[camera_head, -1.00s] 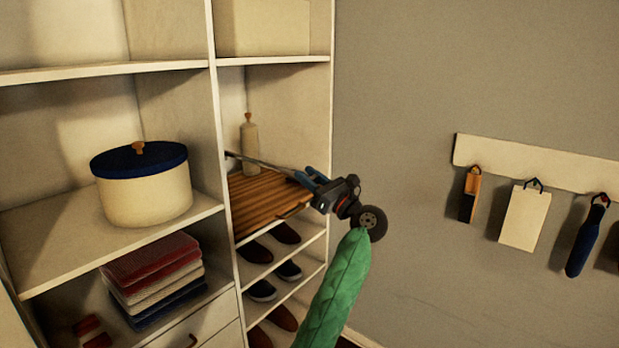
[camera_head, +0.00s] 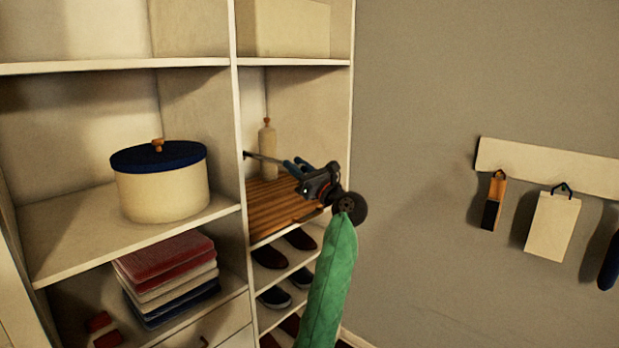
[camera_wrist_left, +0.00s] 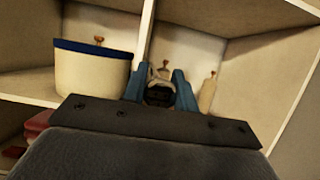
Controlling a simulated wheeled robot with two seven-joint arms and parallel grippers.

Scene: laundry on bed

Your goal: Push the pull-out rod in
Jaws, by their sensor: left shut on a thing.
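The pull-out rod (camera_head: 264,158) is a thin dark bar. It sticks out from the upright divider of the shelf unit, above a slatted wooden shelf. My left gripper (camera_head: 297,167) has blue fingers and is shut on the outer end of the rod. In the left wrist view the two blue fingers (camera_wrist_left: 160,90) stand on either side of a small dark part, with the unit behind. The rod's far end at the divider is hard to see there. My right gripper is not in view.
The slatted shelf (camera_head: 275,207) lies below the rod, with a pale bottle (camera_head: 268,150) behind it. Shoes stand on racks below. A round box with a blue lid (camera_head: 160,183) and folded cloths (camera_head: 168,275) are in the left bay. A hook rail (camera_head: 545,168) hangs on the right wall.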

